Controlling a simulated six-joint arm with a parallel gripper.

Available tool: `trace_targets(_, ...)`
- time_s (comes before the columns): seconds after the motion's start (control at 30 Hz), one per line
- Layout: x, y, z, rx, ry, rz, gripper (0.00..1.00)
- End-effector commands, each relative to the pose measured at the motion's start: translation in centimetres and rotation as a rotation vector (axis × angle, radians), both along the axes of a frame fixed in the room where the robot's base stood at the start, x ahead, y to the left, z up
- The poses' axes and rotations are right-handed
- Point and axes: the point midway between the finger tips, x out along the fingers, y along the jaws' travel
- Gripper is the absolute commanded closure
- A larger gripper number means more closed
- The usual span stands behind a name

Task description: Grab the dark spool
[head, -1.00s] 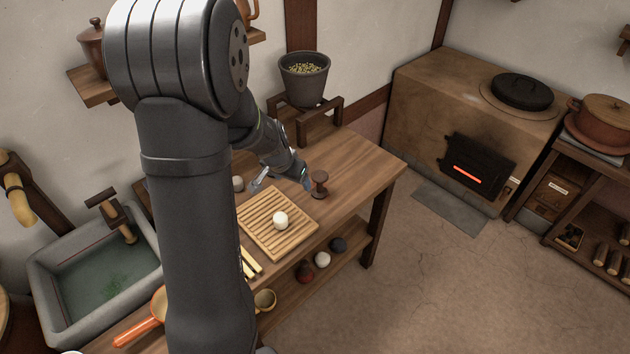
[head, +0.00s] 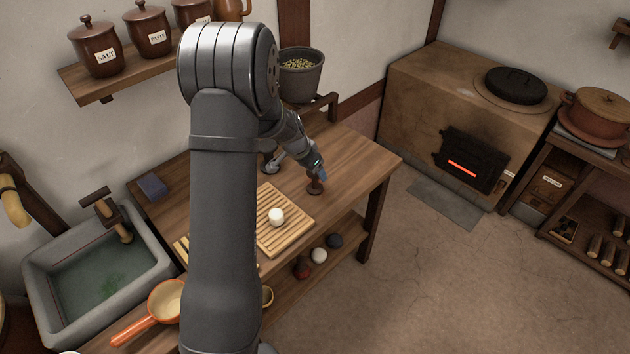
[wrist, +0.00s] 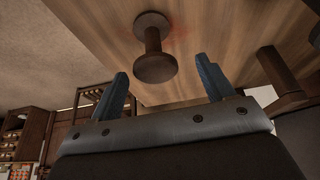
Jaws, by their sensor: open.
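The dark spool (head: 315,187) is dark brown with a wide flange at each end. It stands upright on the wooden table (head: 352,160), to the right of the slatted board. In the wrist view the spool (wrist: 154,50) shows whole, ahead of the fingers and nearer the left one. My gripper (wrist: 163,82) is open, its two blue fingers apart with nothing between them. In the head view my gripper (head: 321,174) is close by the spool's top and partly covers it. I cannot tell whether they touch.
A slatted board (head: 297,224) with a white round piece (head: 276,217) on it lies left of the spool. A grey pot (head: 301,76) stands behind. A blue block (head: 152,186) sits at the table's left. The table's right end is clear.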

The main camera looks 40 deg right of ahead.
Motion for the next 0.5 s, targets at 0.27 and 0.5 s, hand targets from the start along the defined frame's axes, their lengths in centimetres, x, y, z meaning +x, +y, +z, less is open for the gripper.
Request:
trace_targets(0.27, -0.2, -0.5, -2.0, 0.002, 0.001, 0.0, 0.26)
trace_targets(0.5, -0.5, -1.5, -5.2, 0.002, 0.001, 0.0, 0.26)
